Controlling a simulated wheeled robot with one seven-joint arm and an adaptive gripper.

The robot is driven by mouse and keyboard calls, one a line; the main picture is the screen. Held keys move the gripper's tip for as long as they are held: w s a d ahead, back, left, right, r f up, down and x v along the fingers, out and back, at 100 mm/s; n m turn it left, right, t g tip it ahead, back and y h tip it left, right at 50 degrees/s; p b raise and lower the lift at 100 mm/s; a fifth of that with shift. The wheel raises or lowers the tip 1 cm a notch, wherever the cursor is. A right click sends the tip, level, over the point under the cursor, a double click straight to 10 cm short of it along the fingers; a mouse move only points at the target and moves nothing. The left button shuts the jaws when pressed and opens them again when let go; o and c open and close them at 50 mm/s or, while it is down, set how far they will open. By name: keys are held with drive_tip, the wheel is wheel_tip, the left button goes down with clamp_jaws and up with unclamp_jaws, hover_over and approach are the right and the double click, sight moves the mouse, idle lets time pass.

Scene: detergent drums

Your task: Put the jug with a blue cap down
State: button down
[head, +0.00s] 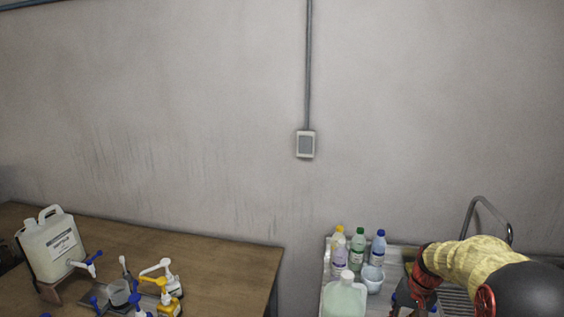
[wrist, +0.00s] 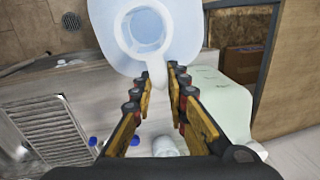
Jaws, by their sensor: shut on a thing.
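My gripper (wrist: 160,80) is shut on the narrow handle of a pale blue, translucent jug (wrist: 185,25) at the top of the wrist view. A round, ring-like part of this jug faces the camera. I cannot make out its cap there, nor whether its base touches anything. In the head view my gripper is low at the right, over the metal counter (head: 398,241), and the held jug is not clearly visible. A separate pale green jug (head: 344,298) stands on the counter left of my gripper; it also shows at the right of the wrist view (wrist: 225,97).
A ribbed draining area (wrist: 45,118) lies left in the wrist view. A wooden table (head: 210,265) at left holds a large jug (head: 52,247) and several dispenser pumps (head: 160,285).

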drive_tip(key=s+a+f+n+b, duration=0.1)
drive_tip(key=a+f+b, duration=0.3)
drive_tip(key=a+f, duration=0.4)
drive_tip(key=s+a+f+n+b, duration=0.1)
drive_tip(key=a+f+b, duration=0.3)
drive_tip(key=a+f, duration=0.4)
wheel_tip(320, 180, down, 5)
drive_tip(key=shift+r+n+g, duration=0.1)
drive_tip(key=shift+n+g, duration=0.2)
drive_tip(key=shift+n, duration=0.4)
drive_tip(key=shift+d, duration=0.1)
